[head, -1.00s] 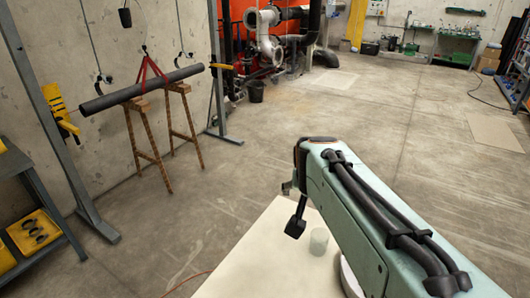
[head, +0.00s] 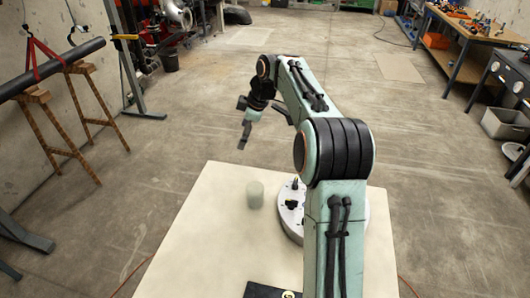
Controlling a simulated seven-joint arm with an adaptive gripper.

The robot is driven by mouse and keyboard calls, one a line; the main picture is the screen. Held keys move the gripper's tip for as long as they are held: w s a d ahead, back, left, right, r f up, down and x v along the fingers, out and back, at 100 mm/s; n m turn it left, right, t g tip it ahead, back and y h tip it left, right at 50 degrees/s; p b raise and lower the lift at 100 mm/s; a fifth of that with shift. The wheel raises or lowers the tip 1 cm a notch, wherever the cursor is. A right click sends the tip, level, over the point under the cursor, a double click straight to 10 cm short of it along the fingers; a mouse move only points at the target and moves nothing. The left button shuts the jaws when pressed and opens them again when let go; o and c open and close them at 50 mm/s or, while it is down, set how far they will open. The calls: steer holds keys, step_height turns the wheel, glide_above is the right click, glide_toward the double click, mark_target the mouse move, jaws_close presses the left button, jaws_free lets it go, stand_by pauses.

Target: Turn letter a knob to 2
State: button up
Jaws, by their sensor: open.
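A round white base (head: 289,224) sits on the cream table (head: 195,235), partly hidden behind my arm. Small dark knob-like parts (head: 291,205) stand on its visible left side. No letter or number can be read on them, so I cannot tell which is knob a. My gripper (head: 248,130) is open and empty, raised in the air. In the picture it appears above and a little left of the round base, apart from it. Its fingers are small and partly overlapped by the arm's end.
A black item with a yellow mark (head: 268,291) lies at the near edge. The table's left side is clear. A workbench (head: 462,40) stands far right.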

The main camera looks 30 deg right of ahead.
steer(key=s+d+f+m, duration=0.1)
steer(key=s+d+f, duration=0.2)
steer(key=d+f, duration=0.7)
steer(key=m+y, duration=0.1)
steer(key=m, duration=0.1)
glide_above(295, 184)
steer(key=s+d, duration=0.1)
steer(key=d, duration=0.2)
steer(key=shift+g, duration=0.3)
step_height(295, 184, down, 5)
steer(key=shift+s+a+r, duration=0.1)
steer(key=shift+a+r, duration=0.05)
steer(key=x, duration=0.5)
steer(key=shift+a+f, duration=0.15)
steer(key=shift+f, duration=0.45)
